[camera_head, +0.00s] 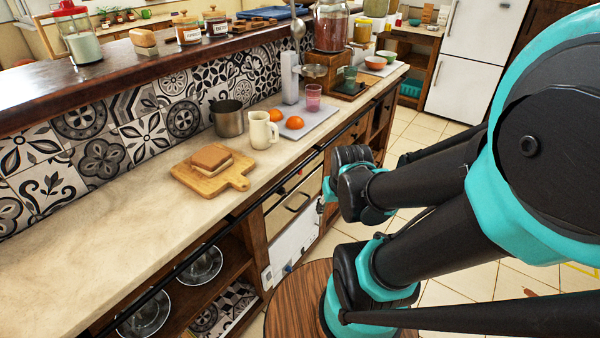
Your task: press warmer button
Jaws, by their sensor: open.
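A built-in appliance with a pale front and a dark bar handle (297,201) sits under the counter, left of my arm; it may be the warmer. A white panel (290,247) with small dark and red marks is below the handle. I cannot make out which mark is the button. My arm, black and turquoise, fills the right side and reaches left toward this front. Its dark joints cover the area right of the panel. The jaws of my gripper cannot be made out; they are hidden or outside the picture.
The stone counter (120,237) holds a cutting board (237,181) with a sandwich, a cream mug (262,130), a metal pot (228,118) and oranges. Open shelves with glass bowls (202,266) lie below left. A round wooden top (290,300) is at the bottom. Tiled floor opens behind my arm.

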